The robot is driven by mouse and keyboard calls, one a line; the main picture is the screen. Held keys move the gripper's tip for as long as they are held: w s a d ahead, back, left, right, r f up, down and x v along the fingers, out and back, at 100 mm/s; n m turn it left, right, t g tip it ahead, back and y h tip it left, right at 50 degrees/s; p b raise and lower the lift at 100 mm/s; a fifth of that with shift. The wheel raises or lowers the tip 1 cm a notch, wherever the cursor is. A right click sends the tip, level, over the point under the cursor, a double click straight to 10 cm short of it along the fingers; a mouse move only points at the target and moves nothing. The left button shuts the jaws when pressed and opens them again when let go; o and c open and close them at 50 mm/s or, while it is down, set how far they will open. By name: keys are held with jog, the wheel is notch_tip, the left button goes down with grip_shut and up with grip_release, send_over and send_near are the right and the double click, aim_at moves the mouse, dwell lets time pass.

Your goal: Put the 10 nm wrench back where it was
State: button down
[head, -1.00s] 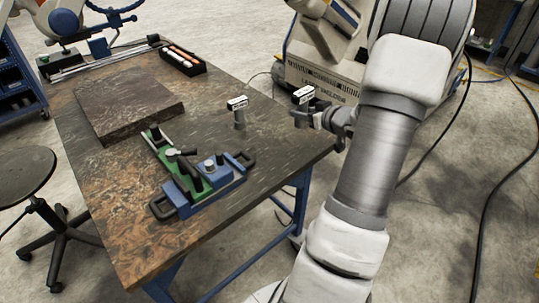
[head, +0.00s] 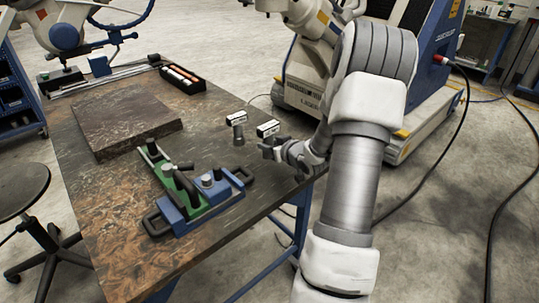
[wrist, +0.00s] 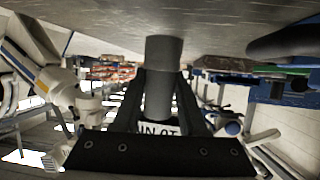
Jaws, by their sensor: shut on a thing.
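My gripper (head: 275,150) is shut on the 10 nm wrench, a dark grey cylinder with a white label block (head: 268,129) on top. It holds the wrench upright over the right edge area of the table (head: 225,158). In the upside-down wrist view the wrench's cylinder (wrist: 162,75) sits between both fingers, and its inverted label (wrist: 158,129) appears to read 10 N, partly cut off. Its lower end looks close to the table surface; I cannot tell whether it touches. A similar wrench (head: 238,132) with a white label stands upright just left of my gripper. Its label is unreadable.
A green and blue clamp fixture (head: 200,195) lies on the table's near half. A dark slab (head: 125,120) and a black tray (head: 183,79) are farther back. A large machine (head: 300,90) stands behind. The table patch right of the fixture looks clear.

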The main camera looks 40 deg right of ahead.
jog(key=shift+f+b, duration=0.35)
jog(key=shift+f, duration=1.15)
jog(key=shift+f, duration=0.1)
jog(key=shift+f, duration=0.15)
jog(key=shift+c, duration=2.3)
grip_release()
jog(key=shift+r, duration=0.3)
jog(key=p+v, duration=0.2)
jog(key=v, duration=1)
jog(key=shift+f, duration=0.1)
